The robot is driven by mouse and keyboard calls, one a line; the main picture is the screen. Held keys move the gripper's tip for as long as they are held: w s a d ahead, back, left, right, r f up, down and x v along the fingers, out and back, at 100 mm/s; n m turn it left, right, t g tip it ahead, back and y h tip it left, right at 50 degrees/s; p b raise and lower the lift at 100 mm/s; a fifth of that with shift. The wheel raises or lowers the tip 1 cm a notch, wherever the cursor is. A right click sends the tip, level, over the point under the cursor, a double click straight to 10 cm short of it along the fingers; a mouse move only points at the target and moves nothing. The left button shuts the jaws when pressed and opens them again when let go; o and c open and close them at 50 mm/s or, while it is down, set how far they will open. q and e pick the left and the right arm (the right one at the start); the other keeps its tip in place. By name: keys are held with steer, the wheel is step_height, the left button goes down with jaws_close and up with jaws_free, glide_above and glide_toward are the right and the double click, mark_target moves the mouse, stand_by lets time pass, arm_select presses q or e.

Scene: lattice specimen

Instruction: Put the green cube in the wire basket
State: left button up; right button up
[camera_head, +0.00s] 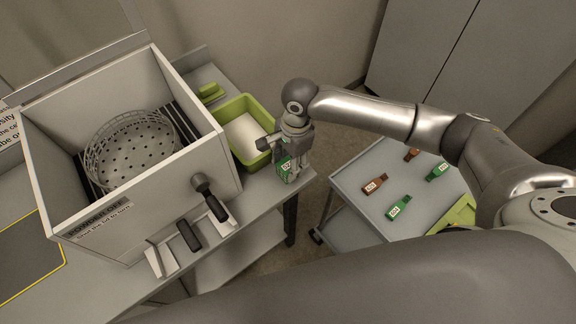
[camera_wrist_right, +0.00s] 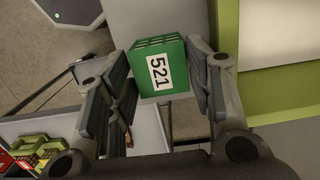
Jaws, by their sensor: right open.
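The green cube (camera_wrist_right: 160,68), a lattice block with a white label reading 521, stands on the grey table near its right corner. In the head view the cube (camera_head: 285,167) is partly covered by my right gripper (camera_head: 292,150). My right gripper is open, with its fingers (camera_wrist_right: 163,88) on either side of the cube in the wrist view. Whether either finger touches it is hard to tell. The round perforated wire basket (camera_head: 130,150) sits inside a white open-topped box at the left and looks empty. My left gripper is not in view.
The box's front wall (camera_head: 150,205) carries black handles. A green tray (camera_head: 243,110) with white contents is beside the cube. A grey cart (camera_head: 352,180) at the right holds several green and brown labelled pieces. Floor shows between table and cart.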

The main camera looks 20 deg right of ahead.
step_height(320, 180, down, 2)
steer(key=shift+a, duration=0.15)
steer(key=c, duration=0.7)
steer(key=shift+r, duration=0.1)
